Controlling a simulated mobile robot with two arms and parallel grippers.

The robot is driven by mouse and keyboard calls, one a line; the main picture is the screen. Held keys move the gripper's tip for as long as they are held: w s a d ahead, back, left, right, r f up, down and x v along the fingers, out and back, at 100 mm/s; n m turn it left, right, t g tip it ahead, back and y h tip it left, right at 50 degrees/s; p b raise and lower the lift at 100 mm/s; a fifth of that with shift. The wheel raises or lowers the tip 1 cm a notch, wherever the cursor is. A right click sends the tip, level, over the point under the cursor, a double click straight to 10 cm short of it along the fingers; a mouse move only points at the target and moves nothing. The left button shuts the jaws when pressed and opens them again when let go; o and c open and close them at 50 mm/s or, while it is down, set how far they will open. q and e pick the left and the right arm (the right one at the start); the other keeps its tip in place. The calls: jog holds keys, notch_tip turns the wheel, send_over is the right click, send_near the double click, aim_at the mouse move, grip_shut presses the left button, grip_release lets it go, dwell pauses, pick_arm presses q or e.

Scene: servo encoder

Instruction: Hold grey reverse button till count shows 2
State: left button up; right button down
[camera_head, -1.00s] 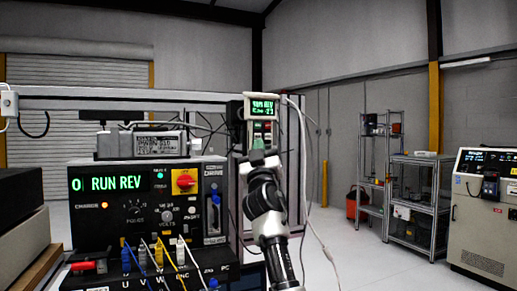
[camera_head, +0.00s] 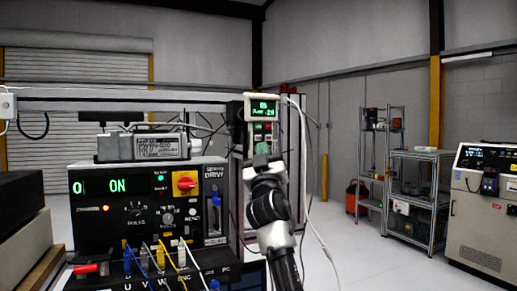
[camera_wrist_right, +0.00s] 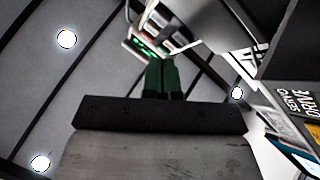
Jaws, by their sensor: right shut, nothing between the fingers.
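The hand-held pendant (camera_head: 263,108) hangs upright on the frame. Its green display shows ON, with a small second line too blurred to read surely. Small buttons (camera_head: 264,127) sit below the display; I cannot tell the grey one apart. My right gripper (camera_head: 262,157) is just below the buttons in the head view, shut and empty. In the right wrist view the shut green fingers (camera_wrist_right: 160,72) point toward the pendant (camera_wrist_right: 165,32); contact with a button cannot be made out. My left gripper is out of view.
The black drive unit (camera_head: 100,215) at left shows 0 and ON, with a red-yellow switch (camera_head: 185,183) and several cables in front. A white cable (camera_head: 312,215) hangs right of my arm. Shelves (camera_head: 418,200) and a cabinet (camera_head: 485,215) stand farther right, beyond open floor.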

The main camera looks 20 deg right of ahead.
jog(key=s+p, duration=0.2)
jog(key=s, duration=0.2)
jog(key=shift+s+a, duration=0.1)
jog(key=shift+s, duration=0.2)
dwell(0.4)
